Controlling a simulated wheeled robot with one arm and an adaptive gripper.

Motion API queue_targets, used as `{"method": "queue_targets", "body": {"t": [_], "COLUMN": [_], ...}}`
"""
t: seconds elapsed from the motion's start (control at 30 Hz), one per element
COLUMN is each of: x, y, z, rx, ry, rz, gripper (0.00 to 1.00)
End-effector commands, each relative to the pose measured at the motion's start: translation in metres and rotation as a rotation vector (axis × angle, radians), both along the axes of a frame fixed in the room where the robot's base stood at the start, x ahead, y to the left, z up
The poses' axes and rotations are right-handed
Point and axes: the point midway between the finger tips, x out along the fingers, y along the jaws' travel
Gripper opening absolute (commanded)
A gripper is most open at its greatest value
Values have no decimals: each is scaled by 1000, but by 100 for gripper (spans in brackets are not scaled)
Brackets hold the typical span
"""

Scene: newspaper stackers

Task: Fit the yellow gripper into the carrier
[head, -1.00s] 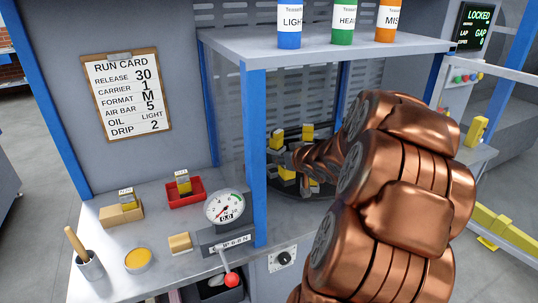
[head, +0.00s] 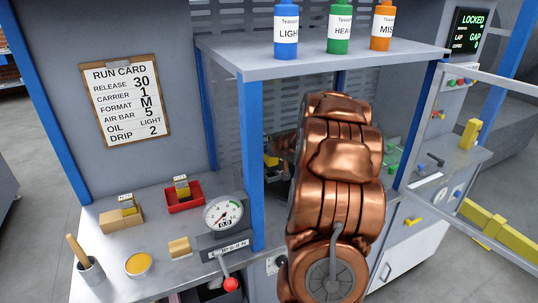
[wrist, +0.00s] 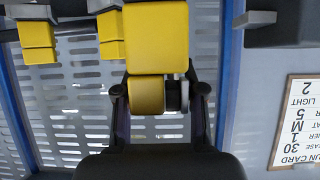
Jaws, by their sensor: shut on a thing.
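The yellow gripper (wrist: 156,38) is large in the middle of the wrist view, a yellow block with a rounded yellow part below it. My gripper (wrist: 160,95) has its dark fingers on both sides of this lower part and is shut on it. Grey bracket parts of the carrier (wrist: 30,12) show along the top, with other yellow blocks (wrist: 37,35) hanging at the left. Whether the held piece touches the carrier I cannot tell. In the head view my copper arm hides my gripper and most of the carrier; one yellow block (head: 270,160) shows left of the arm.
Blue posts (head: 251,160) and a shelf (head: 320,55) with three bottles frame the bay. A dial gauge (head: 223,214), red tray (head: 184,198), tan block (head: 120,216) and oil tin (head: 138,263) stand on the left bench. A glass-panelled door frame (head: 430,150) is at right.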

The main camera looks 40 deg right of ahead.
Motion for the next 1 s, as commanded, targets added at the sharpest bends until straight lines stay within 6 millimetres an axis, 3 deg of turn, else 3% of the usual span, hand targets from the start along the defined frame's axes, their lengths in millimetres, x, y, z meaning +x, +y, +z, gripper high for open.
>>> {"method": "queue_targets", "body": {"t": [0.3, 0.77, 0.8, 1.0], "x": [-1, -1, -1, -1], "y": [0, 0, 0, 0], "z": [-32, -38, -38, -37], "rx": [-1, 0, 0, 0], "ry": [5, 0, 1, 1], "rz": [0, 0, 0, 0], "gripper": [0, 0, 42, 63]}}
